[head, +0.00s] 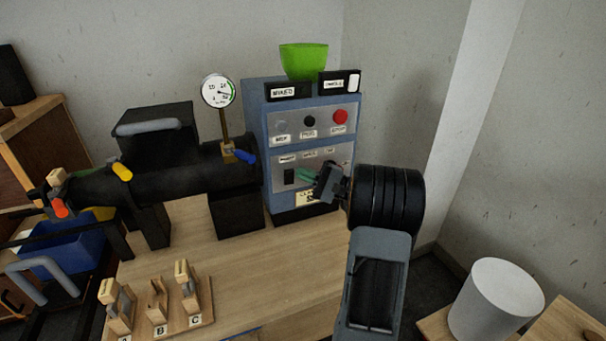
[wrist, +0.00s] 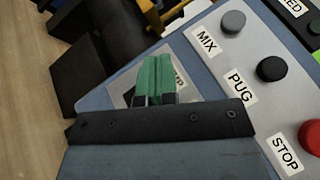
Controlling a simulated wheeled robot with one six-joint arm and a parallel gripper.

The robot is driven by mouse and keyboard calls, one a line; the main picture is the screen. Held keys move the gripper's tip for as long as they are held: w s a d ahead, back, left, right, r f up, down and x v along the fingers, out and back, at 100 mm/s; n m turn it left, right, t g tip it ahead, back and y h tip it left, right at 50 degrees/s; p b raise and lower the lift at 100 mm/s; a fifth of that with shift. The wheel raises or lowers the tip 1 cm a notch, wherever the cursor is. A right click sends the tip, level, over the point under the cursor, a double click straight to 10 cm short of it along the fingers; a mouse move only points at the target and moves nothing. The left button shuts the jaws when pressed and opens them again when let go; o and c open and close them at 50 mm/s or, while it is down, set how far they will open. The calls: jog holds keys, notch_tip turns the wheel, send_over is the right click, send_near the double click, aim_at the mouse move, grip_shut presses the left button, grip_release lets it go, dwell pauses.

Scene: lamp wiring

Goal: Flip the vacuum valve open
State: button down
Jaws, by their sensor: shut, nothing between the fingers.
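A blue lever (head: 245,156) sits at the base of the gauge stem on the black barrel (head: 190,168), and looks like the vacuum valve handle. A round white dial gauge (head: 218,91) stands above it. My gripper (head: 304,174) is right of the lever, in front of the lower control panel. Its green fingers (wrist: 155,78) are together and empty in the wrist view. They hide part of a label ending in "MP" and whatever is behind them. I cannot tell whether they touch the panel. A black switch (head: 289,176) is just left of the fingertips.
The blue control box (head: 252,115) has a MIX button (wrist: 233,22), a PUG button (wrist: 271,69) and a red STOP button (head: 340,117). A green bowl-shaped hopper (head: 303,61) tops it. A yellow-handled part (head: 122,172) is on the barrel. Wooden holders (head: 157,301) stand on the bench front.

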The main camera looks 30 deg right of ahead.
send_near(241, 155)
jog(key=w+d+f, duration=0.1)
jog(key=w+d, duration=0.1)
jog(key=w, duration=0.1)
jog(key=shift+s+a+r, duration=0.1)
jog(key=shift+a+r, duration=0.15)
jog(key=shift+a, duration=0.35)
jog(key=shift+s+a+r, duration=0.1)
jog(key=shift+a+r, duration=0.2)
jog(key=shift+a, duration=0.35)
jog(key=shift+a+r, duration=0.25)
jog(key=shift+a, duration=0.35)
